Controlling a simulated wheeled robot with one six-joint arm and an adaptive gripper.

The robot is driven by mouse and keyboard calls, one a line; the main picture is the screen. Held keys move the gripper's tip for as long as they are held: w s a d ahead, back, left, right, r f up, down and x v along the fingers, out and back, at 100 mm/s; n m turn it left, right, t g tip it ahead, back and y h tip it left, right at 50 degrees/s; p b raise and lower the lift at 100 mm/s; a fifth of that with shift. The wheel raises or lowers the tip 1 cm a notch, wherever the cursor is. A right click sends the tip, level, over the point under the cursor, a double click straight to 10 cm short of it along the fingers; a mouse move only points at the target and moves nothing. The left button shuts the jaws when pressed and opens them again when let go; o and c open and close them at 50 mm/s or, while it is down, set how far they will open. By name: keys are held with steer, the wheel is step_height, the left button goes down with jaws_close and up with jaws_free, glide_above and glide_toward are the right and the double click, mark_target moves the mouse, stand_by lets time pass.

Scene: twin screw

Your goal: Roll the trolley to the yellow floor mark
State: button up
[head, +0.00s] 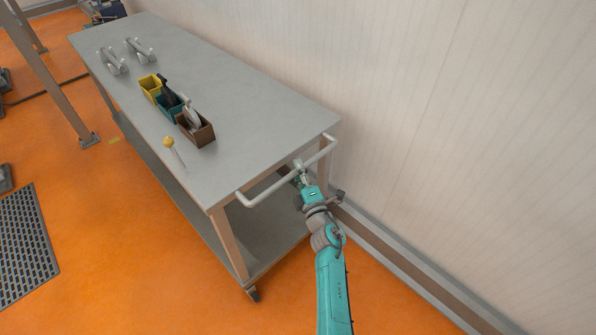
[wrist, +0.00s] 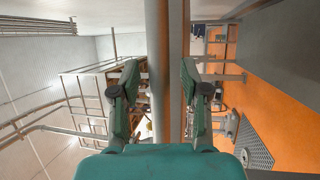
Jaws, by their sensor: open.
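The trolley (head: 255,125) has a grey top, a lower shelf and castors, and stands along the wall. Its pale handle bar (head: 265,190) sticks out from the near end. My gripper (head: 299,172) is at the middle of this bar. In the wrist view the bar (wrist: 157,50) runs upright between the two spread fingers of my gripper (wrist: 160,80). The fingers are open and do not appear closed on it.
On the trolley are yellow, teal and brown bins (head: 196,130), two grey metal parts (head: 112,62) and a yellow-knobbed pin (head: 170,143). The white wall (head: 450,130) and its low rail (head: 400,255) are close on the right. A dark grating (head: 25,245) lies left; orange floor is open between.

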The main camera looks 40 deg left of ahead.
steer(key=v, duration=1.2)
